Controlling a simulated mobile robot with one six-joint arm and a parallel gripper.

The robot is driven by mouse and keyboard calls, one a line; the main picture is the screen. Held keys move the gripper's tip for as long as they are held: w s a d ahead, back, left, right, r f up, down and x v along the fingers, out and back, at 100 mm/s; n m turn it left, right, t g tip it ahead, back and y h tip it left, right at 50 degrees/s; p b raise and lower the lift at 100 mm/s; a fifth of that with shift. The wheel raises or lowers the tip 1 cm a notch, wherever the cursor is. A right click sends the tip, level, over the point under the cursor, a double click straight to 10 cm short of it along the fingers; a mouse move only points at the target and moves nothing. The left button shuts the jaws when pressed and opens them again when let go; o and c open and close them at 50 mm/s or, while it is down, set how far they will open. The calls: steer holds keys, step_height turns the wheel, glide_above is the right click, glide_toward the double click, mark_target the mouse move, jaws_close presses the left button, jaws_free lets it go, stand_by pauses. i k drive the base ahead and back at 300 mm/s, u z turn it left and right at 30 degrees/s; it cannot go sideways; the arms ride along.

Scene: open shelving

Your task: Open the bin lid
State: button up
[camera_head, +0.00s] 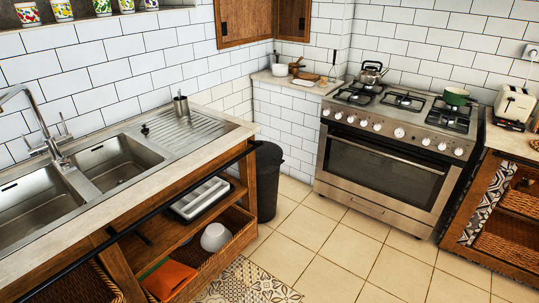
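A dark grey bin (268,190) stands on the floor in the gap between the end of the sink counter and the tiled corner, left of the stove. Its lid (269,153) is at the top and looks shut, though the counter's edge and rail hide part of the bin's left side. My gripper is not in view.
The sink counter (215,132) with its dark front rail (185,196) runs along the left, close beside the bin. A steel stove (385,165) stands to the right. The tiled floor (335,240) in front of the bin and stove is clear.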

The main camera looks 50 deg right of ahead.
mark_target(270, 154)
steer(key=u, duration=1.5)
steer(key=k, duration=0.1)
steer(key=z, duration=2.95)
steer(key=k, duration=0.95)
steer(key=u, duration=0.15)
steer(key=i, duration=0.95)
steer(key=z, duration=0.05)
